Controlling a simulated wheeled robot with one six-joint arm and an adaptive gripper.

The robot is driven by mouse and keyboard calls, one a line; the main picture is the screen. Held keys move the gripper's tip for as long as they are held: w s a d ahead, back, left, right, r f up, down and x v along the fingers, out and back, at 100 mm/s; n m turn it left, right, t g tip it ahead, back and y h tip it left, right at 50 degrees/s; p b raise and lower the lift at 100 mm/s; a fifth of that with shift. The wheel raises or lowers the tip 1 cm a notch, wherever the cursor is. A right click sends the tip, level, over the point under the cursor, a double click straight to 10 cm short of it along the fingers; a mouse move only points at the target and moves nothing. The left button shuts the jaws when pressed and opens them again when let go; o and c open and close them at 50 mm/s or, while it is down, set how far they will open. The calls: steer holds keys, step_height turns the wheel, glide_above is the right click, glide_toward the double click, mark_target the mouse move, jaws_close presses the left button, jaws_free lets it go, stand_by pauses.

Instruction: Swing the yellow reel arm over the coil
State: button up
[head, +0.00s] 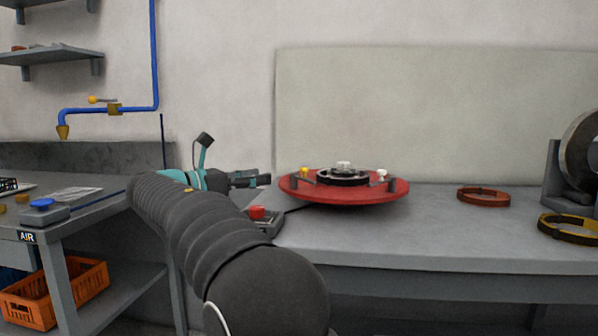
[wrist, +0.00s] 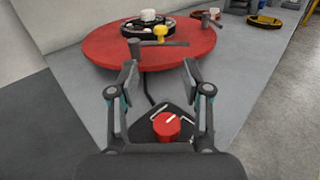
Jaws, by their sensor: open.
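The yellow reel arm shows as a dark bar with a yellow knob (wrist: 160,33) at the near edge of the red turntable (wrist: 105,47); in the head view its yellow knob (head: 304,172) is at the turntable's left. The bar lies roughly along the near rim, beside the coil rather than across it. The coil appears as a dark ring (head: 343,180) with pale patches around a white-topped hub (wrist: 148,15). My gripper (wrist: 160,75) is open and empty, short of the near rim, its fingers either side of the yellow knob in the wrist view, touching nothing.
A second arm with a white knob (head: 381,174) is at the turntable's right. A red button on a dark box (wrist: 166,124) lies below my gripper. A copper-coloured ring (head: 483,197) and a yellow-black ring (head: 569,229) lie farther right on the grey bench (head: 440,240).

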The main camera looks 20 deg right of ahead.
mark_target(301, 171)
steer(key=w+d, duration=0.1)
steer(key=d, duration=0.8)
steer(key=w+d, duration=0.1)
steer(key=d, duration=0.3)
steer(key=shift+w+d, duration=0.3)
jaws_close()
